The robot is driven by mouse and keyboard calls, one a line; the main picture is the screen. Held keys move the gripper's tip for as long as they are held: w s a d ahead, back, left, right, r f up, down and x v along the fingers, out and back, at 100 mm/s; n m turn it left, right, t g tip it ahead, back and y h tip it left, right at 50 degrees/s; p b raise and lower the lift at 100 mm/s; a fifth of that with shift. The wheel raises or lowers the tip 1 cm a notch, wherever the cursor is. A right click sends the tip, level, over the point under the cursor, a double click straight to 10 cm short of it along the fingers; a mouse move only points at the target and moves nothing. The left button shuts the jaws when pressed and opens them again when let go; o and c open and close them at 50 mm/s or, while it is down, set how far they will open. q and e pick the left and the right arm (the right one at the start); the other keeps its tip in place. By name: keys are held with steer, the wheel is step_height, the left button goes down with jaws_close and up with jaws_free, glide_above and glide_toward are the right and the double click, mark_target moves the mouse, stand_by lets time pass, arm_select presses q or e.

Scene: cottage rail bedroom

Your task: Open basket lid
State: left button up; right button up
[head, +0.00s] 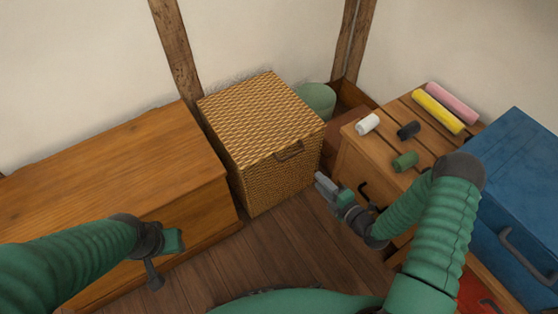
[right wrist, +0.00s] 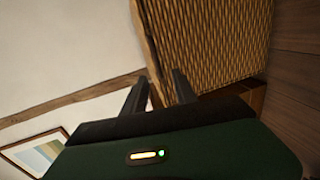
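The woven wicker basket (head: 262,125) stands on the floor at the middle of the head view. Its flat lid (head: 258,108) lies closed, and a small handle (head: 288,151) shows on its front near the top edge. My right gripper (head: 322,184) is beside the basket's lower right front, apart from it. In the right wrist view its two fingers (right wrist: 160,92) are spread with nothing between them, and the basket's woven side (right wrist: 215,40) shows beyond. My left gripper (head: 160,262) is low at the left, in front of the wooden chest; its fingers are too unclear to judge.
A wooden chest (head: 110,185) adjoins the basket on the left. A slatted wooden cabinet (head: 372,155) with several rolls on top stands on the right, beside a blue box (head: 525,175). A green bin (head: 318,98) is behind. Bare floor (head: 290,240) lies in front.

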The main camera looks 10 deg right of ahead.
mark_target(293, 155)
steer(key=b+x, duration=0.2)
steer(key=x, duration=0.3)
steer(key=b+x, duration=0.2)
steer(key=x, duration=0.3)
steer(key=b+x, duration=0.2)
steer(key=x, duration=0.4)
steer(key=shift+w+a+r, duration=0.1)
steer(key=shift+a+r, duration=0.05)
steer(key=shift+r, duration=0.2)
steer(key=shift+w+a+r, duration=0.1)
steer(key=shift+w+a, duration=0.05)
steer(key=shift+w, duration=0.15)
steer(key=c, duration=0.7)
jaws_close()
steer(key=shift+s, duration=0.1)
